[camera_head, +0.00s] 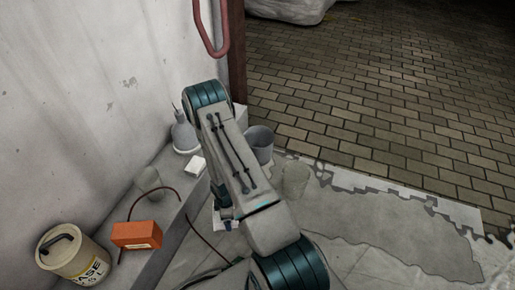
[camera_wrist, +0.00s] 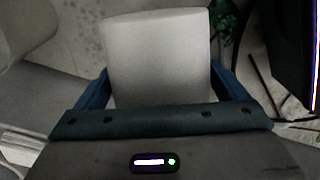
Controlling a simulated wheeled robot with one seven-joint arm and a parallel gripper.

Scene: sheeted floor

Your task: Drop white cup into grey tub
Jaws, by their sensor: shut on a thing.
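My gripper (camera_wrist: 160,74) is shut on the white cup (camera_wrist: 158,45), a smooth pale tapered shape between its two blue fingers in the wrist view. In the head view my arm hides most of the gripper and cup. A darker grey tub (camera_head: 261,146) stands just right of my arm, partly covered by it. The held cup is apart from both, on the arm's other side.
A ledge along the left wall holds a grey flask-like vessel (camera_head: 184,134), a white block (camera_head: 195,165), a pale container (camera_head: 149,181), an orange box (camera_head: 137,235) and a labelled can (camera_head: 73,257). A red-brown cable lies there. Sheeted floor (camera_head: 360,225) at right is open.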

